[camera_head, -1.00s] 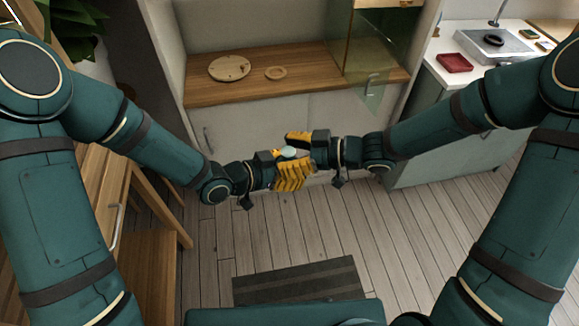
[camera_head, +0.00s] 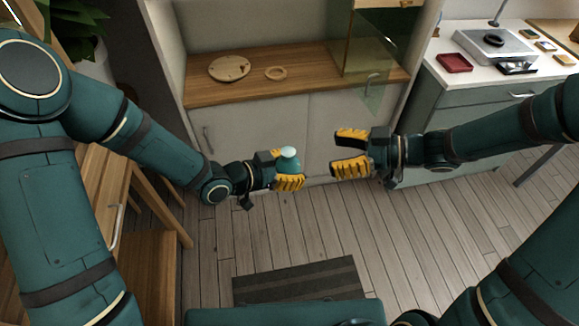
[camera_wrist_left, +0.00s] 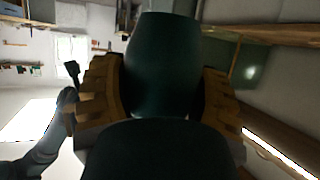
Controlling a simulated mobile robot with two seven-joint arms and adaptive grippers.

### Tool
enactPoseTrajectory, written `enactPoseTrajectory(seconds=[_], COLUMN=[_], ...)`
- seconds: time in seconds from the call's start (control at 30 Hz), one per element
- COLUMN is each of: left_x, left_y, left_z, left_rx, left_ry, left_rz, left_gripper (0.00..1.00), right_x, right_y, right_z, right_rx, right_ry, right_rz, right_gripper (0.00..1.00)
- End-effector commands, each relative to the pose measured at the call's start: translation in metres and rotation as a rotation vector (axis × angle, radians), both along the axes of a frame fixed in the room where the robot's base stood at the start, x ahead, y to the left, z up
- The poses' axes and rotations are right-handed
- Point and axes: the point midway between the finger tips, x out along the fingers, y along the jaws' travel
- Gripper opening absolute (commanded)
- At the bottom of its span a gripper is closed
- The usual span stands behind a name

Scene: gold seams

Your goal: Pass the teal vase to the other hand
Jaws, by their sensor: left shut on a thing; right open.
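The teal vase (camera_head: 289,161) is between the yellow fingers of my left gripper (camera_head: 284,172), held in the air in front of the cabinet. In the left wrist view the vase (camera_wrist_left: 163,65) looks dark and fills the space between the finger pads of my left gripper (camera_wrist_left: 165,100). My left gripper is shut on it. Its lower part is partly hidden by the fingers in the head view. My right gripper (camera_head: 350,153) is open and empty, a short way to the right of the vase and apart from it, its fingers pointing left towards it.
Behind the grippers, a wooden cabinet top (camera_head: 300,80) holds a round wooden plate (camera_head: 229,68) and a ring (camera_head: 276,73). A glass door (camera_head: 375,65) stands at its right. A white counter with a red tray (camera_head: 454,63) is at the right. A striped mat (camera_head: 297,281) lies on the floor.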

Motion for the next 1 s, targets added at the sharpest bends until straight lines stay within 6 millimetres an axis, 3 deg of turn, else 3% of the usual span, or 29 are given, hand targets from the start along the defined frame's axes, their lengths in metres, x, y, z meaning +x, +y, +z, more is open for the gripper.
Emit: enactPoseTrajectory(seconds=[0.17, 0.33, 0.5, 0.63, 0.77, 1.0], left_x=[0.000, 0.000, 0.000, 0.000, 0.000, 0.000], left_y=[0.000, 0.000, 0.000, 0.000, 0.000, 0.000], left_z=[0.000, 0.000, 0.000, 0.000, 0.000, 0.000], left_rx=[0.000, -0.001, 0.000, 0.000, -0.001, 0.000], left_ry=[-0.001, 0.000, -0.001, -0.001, 0.000, -0.001], left_rz=[0.000, 0.000, 0.000, 0.000, 0.000, 0.000], left_gripper=[0.21, 0.21, 0.21, 0.21, 0.21, 0.21], right_x=[0.003, 0.025, 0.046, 0.048, 0.035, -0.021], right_y=[-0.003, 0.007, 0.016, 0.019, 0.021, 0.025], right_z=[-0.002, -0.021, -0.064, -0.106, -0.151, -0.225], right_rx=[0.011, 0.048, 0.050, 0.011, -0.059, -0.234], right_ry=[0.015, 0.092, 0.251, 0.405, 0.580, 0.920], right_rz=[-0.033, -0.183, -0.407, -0.566, -0.705, -0.905], right_gripper=[0.63, 0.63, 0.63, 0.63, 0.63, 0.63])
